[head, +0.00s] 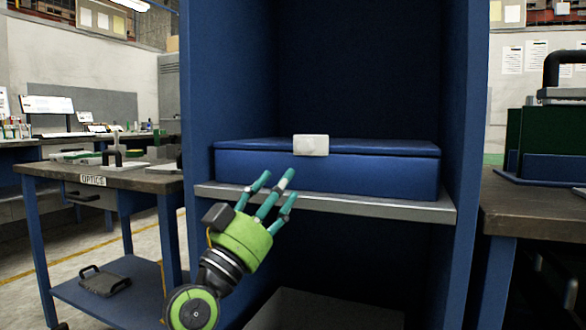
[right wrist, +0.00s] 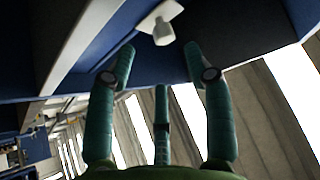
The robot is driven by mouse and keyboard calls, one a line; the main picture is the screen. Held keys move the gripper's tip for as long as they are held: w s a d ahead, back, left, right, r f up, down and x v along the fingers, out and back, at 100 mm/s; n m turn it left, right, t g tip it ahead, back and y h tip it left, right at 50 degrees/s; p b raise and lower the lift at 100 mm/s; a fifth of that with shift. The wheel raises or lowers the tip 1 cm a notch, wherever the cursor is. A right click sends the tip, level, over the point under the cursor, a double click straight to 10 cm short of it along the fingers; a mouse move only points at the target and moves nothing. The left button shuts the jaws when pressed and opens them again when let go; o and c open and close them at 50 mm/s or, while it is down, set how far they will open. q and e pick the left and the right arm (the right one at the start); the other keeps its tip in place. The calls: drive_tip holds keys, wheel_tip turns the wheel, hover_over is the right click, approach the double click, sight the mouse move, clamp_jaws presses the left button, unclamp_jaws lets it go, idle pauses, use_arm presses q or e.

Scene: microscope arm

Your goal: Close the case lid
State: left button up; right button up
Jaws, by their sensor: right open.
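The blue case (head: 330,175) sits on a shelf inside a tall blue cabinet. Its lid (head: 390,147) lies down flat over the body, with a thin dark seam under its front edge. I cannot tell if it is fully shut. A pale latch (head: 311,145) sits at the middle of the lid's front edge. It also shows in the right wrist view (right wrist: 160,24). My right gripper (head: 277,184) is open and empty, its teal fingers spread and pointing up in front of the case, below and left of the latch. The fingers also show in the right wrist view (right wrist: 160,72). My left gripper is out of view.
The shelf's grey front edge (head: 380,206) runs beneath the case. Cabinet side walls (head: 462,120) stand close on both sides. A workbench (head: 120,180) stands left, and another bench (head: 535,205) with a dark green case (head: 550,130) stands right.

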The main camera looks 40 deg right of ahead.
drive_tip(key=v, duration=0.4)
idle(0.4)
